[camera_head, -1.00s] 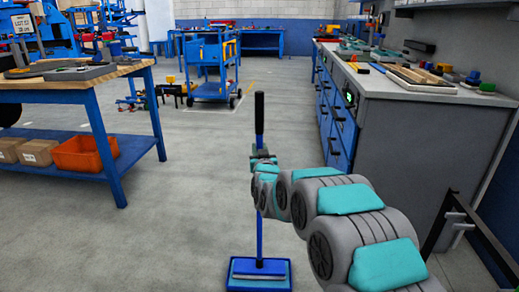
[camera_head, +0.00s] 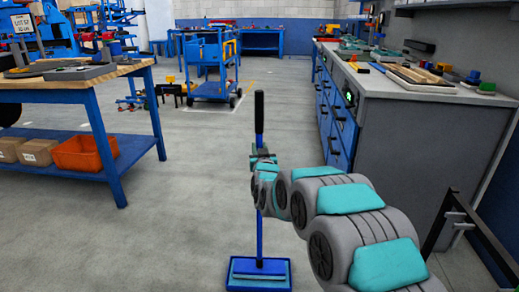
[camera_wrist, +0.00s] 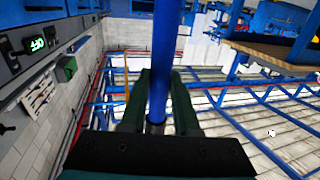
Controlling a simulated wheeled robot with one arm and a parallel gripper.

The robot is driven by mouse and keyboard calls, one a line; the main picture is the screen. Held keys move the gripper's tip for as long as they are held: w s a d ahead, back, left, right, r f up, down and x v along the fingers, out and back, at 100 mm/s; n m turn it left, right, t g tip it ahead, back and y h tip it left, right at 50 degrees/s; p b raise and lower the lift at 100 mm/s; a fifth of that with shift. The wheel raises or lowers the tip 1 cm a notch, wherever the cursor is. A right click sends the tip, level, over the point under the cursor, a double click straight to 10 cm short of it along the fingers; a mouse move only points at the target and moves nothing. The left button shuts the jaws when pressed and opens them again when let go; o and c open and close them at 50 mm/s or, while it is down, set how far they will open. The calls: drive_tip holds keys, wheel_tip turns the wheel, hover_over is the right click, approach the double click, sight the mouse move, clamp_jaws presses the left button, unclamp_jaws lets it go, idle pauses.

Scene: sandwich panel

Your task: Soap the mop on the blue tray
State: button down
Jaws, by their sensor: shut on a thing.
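The mop (camera_head: 259,236) stands upright in the head view, with a blue pole, a black upper grip and a flat blue head at the bottom. Its head is on or just over the blue tray (camera_head: 233,284) on the floor; I cannot tell whether it touches. My gripper (camera_head: 262,160) is shut on the mop's pole below the black grip. In the wrist view the blue pole (camera_wrist: 162,60) runs between the two dark green fingers of my gripper (camera_wrist: 160,115). No soap can be made out on the tray.
A wooden-topped workbench (camera_head: 85,82) with an orange bin (camera_head: 85,153) on its lower shelf stands at left. A grey counter (camera_head: 420,130) with blue drawers stands at right. A blue cart (camera_head: 212,70) is farther back. The floor between is clear.

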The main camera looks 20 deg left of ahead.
sight(261, 125)
drive_tip(key=shift+r+p, duration=1.15)
drive_tip(key=shift+r, duration=3.25)
drive_tip(key=shift+d, duration=0.15)
